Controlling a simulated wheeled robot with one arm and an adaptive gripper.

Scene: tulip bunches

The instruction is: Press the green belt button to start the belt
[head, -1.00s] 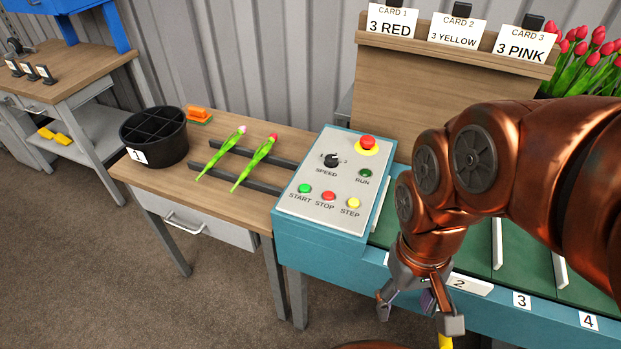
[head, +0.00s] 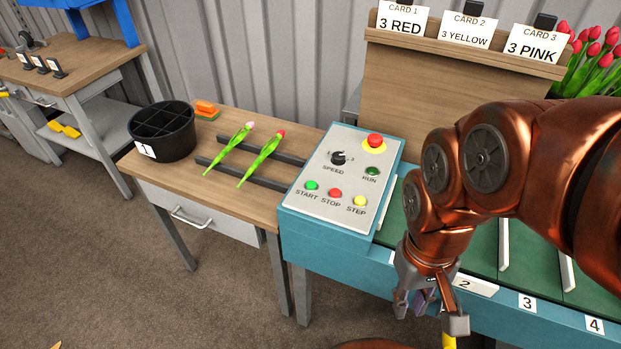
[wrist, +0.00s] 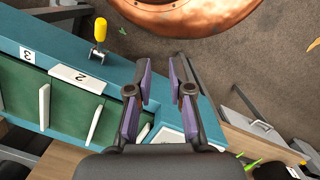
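The green START button (head: 312,186) is at the lower left of the pale control panel (head: 325,208) in the head view, beside the red STOP button (head: 335,193) and yellow STEP button (head: 360,201). The dark green RUN lamp (head: 372,171) is above them. My gripper (head: 428,312) points down in front of the belt's front edge, right of and apart from the panel. In the wrist view my gripper (wrist: 160,82) shows two purple-padded fingers with an empty gap between them. A white corner of the panel (wrist: 168,138) shows behind the fingers; the START button is not visible there.
The green belt (head: 480,245) has white dividers. A yellow-handled lever (wrist: 100,32) sticks out from its front edge. Two tulips (head: 262,158) lie on dark rails left of the panel, near a black bucket (head: 162,132). A red mushroom button (head: 375,141) tops the panel.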

